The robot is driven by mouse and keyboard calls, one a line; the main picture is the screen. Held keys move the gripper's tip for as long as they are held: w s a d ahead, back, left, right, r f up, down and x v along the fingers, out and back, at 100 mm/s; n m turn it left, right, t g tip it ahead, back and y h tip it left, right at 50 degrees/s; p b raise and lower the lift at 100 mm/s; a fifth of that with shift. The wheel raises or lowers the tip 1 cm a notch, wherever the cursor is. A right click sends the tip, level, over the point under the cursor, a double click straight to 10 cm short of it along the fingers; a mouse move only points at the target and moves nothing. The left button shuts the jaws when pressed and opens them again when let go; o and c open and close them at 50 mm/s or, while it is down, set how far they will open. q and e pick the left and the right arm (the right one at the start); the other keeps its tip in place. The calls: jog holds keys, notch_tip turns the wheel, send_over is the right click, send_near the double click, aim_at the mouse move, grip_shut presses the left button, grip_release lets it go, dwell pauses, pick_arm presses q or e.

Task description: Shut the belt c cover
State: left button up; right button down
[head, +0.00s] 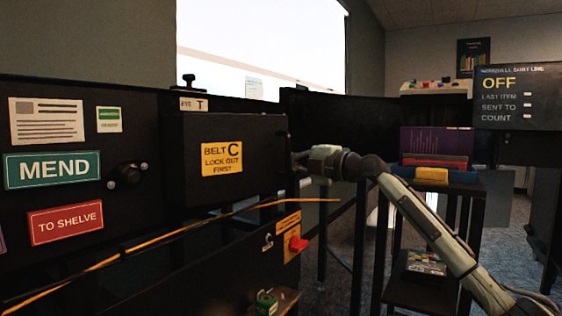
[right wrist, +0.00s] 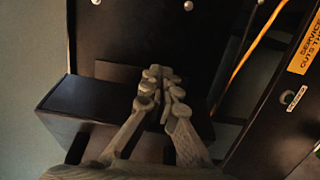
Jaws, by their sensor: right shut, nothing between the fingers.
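The belt C cover (head: 240,180) is a dark panel with a yellow "BELT C lock out first" label (head: 222,158), upright on the sorter's front. I cannot tell from this angle whether a gap remains behind it. My right gripper (head: 299,163) is at the cover's right edge, its tips partly hidden in the dark there. In the right wrist view the right gripper (right wrist: 160,88) has its fingers together and empty, over dark panels. I cannot tell if they touch. My left gripper is not in view.
An orange cord (head: 250,207) runs across below the cover. A red switch (head: 298,244) on a yellow plate sits lower right. A black knob (head: 127,175) is left of the cover. A shelf of books (head: 436,148) and an "OFF" screen (head: 515,97) stand at right.

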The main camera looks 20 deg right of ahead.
dwell(0.4)
jog(key=s+d+m+t+h+b, duration=0.1)
jog(key=s+d+m+h, duration=0.1)
jog(key=s+d+m, duration=0.35)
jog(key=s+d+m+t+h, duration=0.1)
jog(key=s+d+m, duration=0.2)
jog(key=s+m, duration=0.45)
jog(key=s+a+f+m+b, duration=0.1)
jog(key=s+a+f+m, duration=0.15)
jog(key=s+m, duration=0.5)
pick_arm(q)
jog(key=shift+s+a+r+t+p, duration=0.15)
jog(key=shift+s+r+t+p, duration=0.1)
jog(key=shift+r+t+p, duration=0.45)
pick_arm(e)
jog(key=d+x, duration=0.1)
jog(key=x, duration=1.2)
jog(key=shift+w+f, duration=0.4)
jog(key=shift+f, duration=0.2)
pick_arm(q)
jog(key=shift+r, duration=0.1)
pick_arm(e)
jog(key=shift+a, duration=0.2)
